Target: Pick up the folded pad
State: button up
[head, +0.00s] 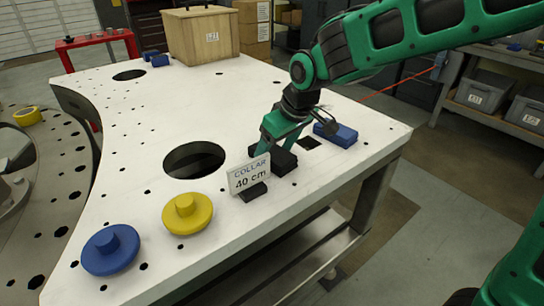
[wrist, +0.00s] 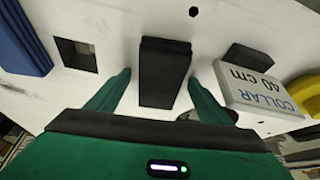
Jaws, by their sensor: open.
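The folded pad, a black block with a seam across it, lies on the white plate in the head view (head: 285,161) and in the middle of the wrist view (wrist: 165,72). My gripper (head: 276,148) is open above the plate at the pad. In the wrist view its two green fingers (wrist: 159,78) stand one on each side of the pad, with gaps between finger and pad. The pad is partly hidden by the gripper in the head view. I cannot tell how far the fingertips are above the plate.
A COLLAR 40 cm sign (head: 249,175) on a black foot stands close left of the pad. A blue block (head: 336,134) and a square hole (head: 309,142) lie to the right. A round hole (head: 194,160), yellow knob (head: 187,212) and blue knob (head: 110,250) lie left.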

aim_at(275, 152)
jog(key=shift+c, duration=0.2)
jog(key=c, duration=1.1)
notch_tip(275, 152, up, 10)
jog(key=o, duration=0.5)
jog(key=shift+c, duration=0.2)
jog(key=c, duration=0.3)
jog(key=shift+c, duration=0.2)
